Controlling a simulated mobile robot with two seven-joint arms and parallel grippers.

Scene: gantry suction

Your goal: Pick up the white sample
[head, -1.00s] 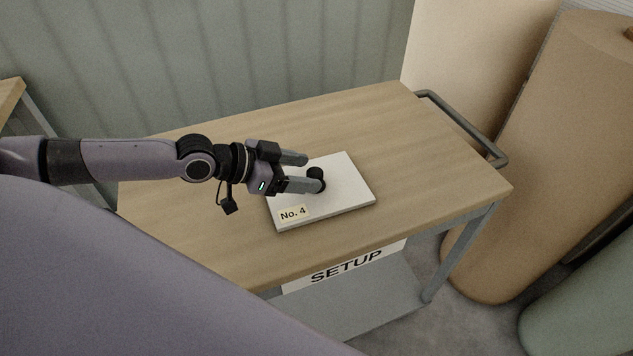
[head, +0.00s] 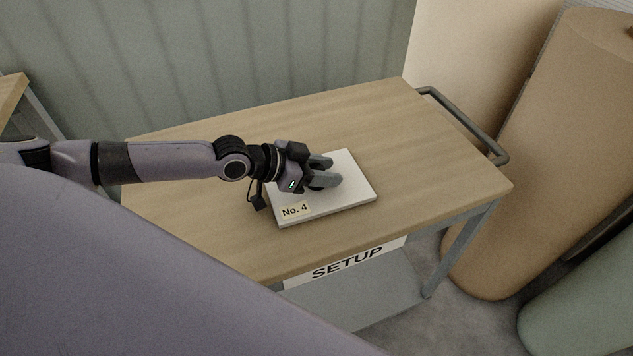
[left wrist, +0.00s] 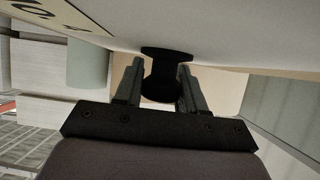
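The white sample (head: 352,190) is a flat white slab with a "No. 4" label at its front left corner. It lies on the wooden top of a cart. A black spool-shaped knob (left wrist: 166,72) stands on its face; in the head view the fingers mostly hide it. My left gripper (head: 331,171) is over the slab with its two grey fingers on either side of the knob. In the left wrist view the gripper (left wrist: 160,68) is open around the knob, and its fingers do not look closed on it. My right gripper is not in view.
The cart top (head: 400,130) is otherwise clear around the slab. A grey handle rail (head: 465,122) sticks out at its right end. A "SETUP" sign (head: 347,262) hangs below the front edge. Large tan (head: 560,150) and green (head: 580,310) rolls stand to the right.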

